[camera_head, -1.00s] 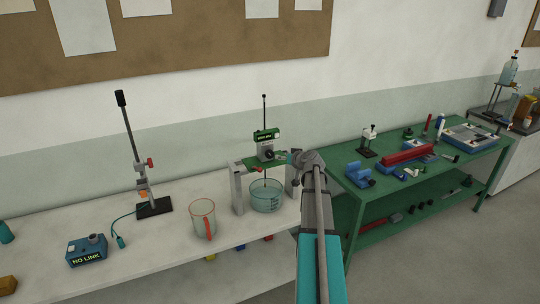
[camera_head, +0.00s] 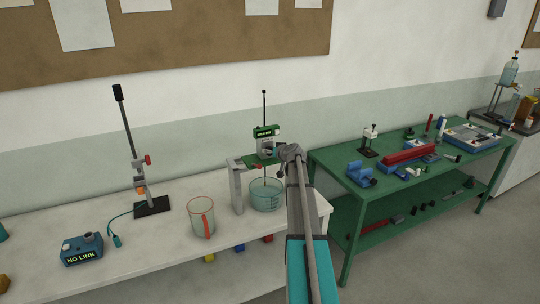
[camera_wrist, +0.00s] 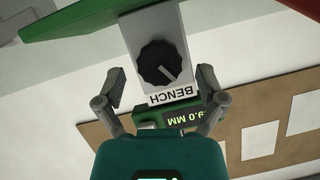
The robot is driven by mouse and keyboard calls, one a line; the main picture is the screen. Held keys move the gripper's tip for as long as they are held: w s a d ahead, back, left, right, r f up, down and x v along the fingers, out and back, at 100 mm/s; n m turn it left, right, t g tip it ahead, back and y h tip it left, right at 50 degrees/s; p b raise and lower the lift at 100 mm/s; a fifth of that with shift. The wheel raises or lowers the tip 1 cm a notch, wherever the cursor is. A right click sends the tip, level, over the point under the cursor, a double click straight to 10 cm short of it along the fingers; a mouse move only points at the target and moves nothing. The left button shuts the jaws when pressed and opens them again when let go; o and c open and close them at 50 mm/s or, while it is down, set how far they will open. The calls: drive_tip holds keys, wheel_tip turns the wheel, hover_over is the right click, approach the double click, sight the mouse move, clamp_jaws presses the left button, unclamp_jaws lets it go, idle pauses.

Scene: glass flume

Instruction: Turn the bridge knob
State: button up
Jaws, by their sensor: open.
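The bridge knob (camera_wrist: 160,63) is a black ribbed dial with a white pointer line, on a pale block above a "BENCH" label in the wrist view. My gripper (camera_wrist: 160,90) is open, with one finger on each side of the block and a gap to the knob. In the head view, the bridge (camera_head: 236,188) stands on the white bench with a green crosspiece and display unit (camera_head: 266,132). My arm reaches in from the lower right and hides the right side of the bridge and the knob there. A glass bowl (camera_head: 266,197) sits under the crosspiece.
A beaker with a red handle (camera_head: 201,217), a clamp stand (camera_head: 152,206) and a blue "NO LINK" box (camera_head: 82,249) stand to the left on the white bench. A green table (camera_head: 340,157) with tools is at right.

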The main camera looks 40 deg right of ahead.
drive_tip(key=shift+x, duration=0.9)
drive_tip(key=c, duration=1.1)
drive_tip(key=shift+d+f+m+t+y+b, duration=0.1)
drive_tip(key=shift+m+t+y+b, duration=0.3)
drive_tip(key=shift+m+y+b, duration=0.55)
drive_tip(key=shift+c, duration=0.2)
drive_tip(key=shift+m, duration=0.65)
drive_tip(key=o, duration=1.1)
drive_tip(key=shift+o, duration=0.2)
